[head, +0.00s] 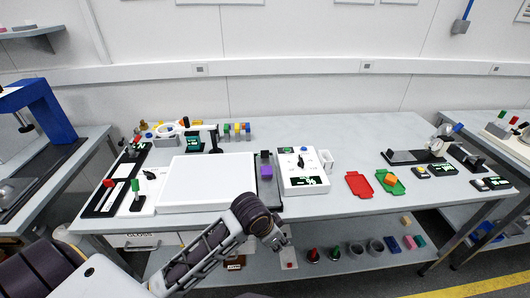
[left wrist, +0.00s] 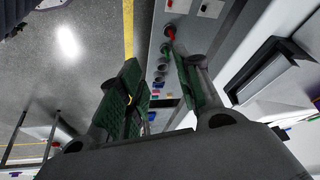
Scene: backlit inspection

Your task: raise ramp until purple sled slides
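The purple sled (head: 266,172) is a small purple block on a narrow dark strip, which looks like the ramp (head: 268,192), between the white panel and the white control box. The ramp looks flat on the table; its near end is partly hidden by my left arm. My left gripper (head: 284,246) hangs in front of the table's front edge, below the tabletop, apart from sled and ramp. In the left wrist view its two green-padded fingers (left wrist: 163,85) are spread with nothing between them. My right gripper is not in view.
A white light panel (head: 207,183) lies left of the ramp, and a white control box (head: 302,172) with dial and display stands right. Red (head: 359,184) and green (head: 388,181) trays lie farther right. A lower shelf (head: 330,262) holds several small parts.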

